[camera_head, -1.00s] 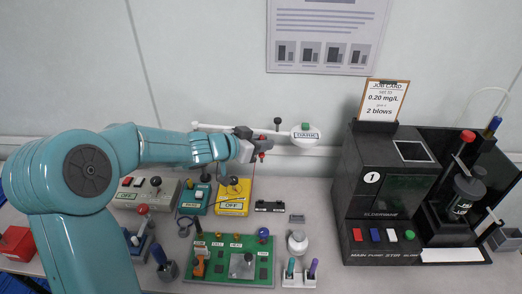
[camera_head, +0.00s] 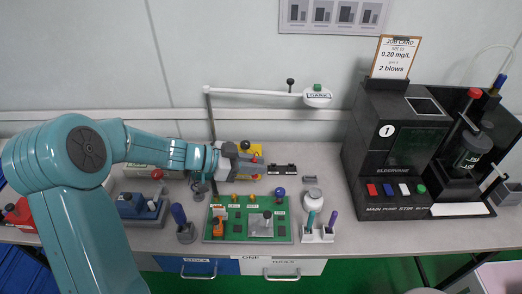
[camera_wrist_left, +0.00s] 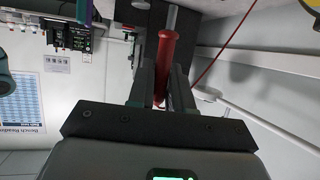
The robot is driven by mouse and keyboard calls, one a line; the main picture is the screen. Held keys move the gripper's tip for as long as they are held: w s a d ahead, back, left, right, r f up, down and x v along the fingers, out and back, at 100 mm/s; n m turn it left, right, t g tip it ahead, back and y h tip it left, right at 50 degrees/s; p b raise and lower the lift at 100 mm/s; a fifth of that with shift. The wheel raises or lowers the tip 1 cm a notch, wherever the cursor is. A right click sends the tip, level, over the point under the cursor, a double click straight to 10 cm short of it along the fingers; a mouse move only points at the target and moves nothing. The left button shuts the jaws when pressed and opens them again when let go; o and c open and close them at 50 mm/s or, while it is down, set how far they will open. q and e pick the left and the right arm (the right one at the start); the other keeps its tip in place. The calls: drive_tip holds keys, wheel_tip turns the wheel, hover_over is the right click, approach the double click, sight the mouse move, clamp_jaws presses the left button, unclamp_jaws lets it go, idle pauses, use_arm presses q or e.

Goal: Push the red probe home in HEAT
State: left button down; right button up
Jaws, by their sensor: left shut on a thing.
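My left gripper (camera_head: 248,168) is shut on the red probe, just behind the green board in the head view. The red probe's handle shows between the fingers in the left wrist view (camera_wrist_left: 165,55), with a grey metal tip (camera_wrist_left: 172,18) beyond it. In the head view only small red bits show at the fingertips. The green board (camera_head: 233,228) carries several orange sockets along its back edge, a metal block and a blue knob. Its labels are too small to read, so I cannot tell which is HEAT. The probe looks clear of the sockets. My right gripper is not in view.
A yellow box (camera_head: 249,148) stands behind the gripper, partly hidden. A white lamp arm (camera_head: 262,93) reaches over the bench. A black tester (camera_head: 392,150) stands right. A pen holder (camera_head: 317,234) and white jar (camera_head: 313,200) sit right of the board.

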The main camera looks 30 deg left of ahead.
use_arm(q)
drive_tip(key=shift+a+f, duration=0.4)
drive_tip(key=shift+f, duration=0.25)
wheel_tip(320, 180, down, 4)
drive_tip(key=shift+a+f+b, duration=0.15)
drive_tip(key=shift+f+b, duration=0.05)
drive_tip(key=shift+b, duration=0.45)
drive_tip(key=shift+f, duration=0.1)
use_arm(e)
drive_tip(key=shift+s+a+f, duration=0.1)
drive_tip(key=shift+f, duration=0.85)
use_arm(q)
drive_tip(key=shift+w, duration=0.1)
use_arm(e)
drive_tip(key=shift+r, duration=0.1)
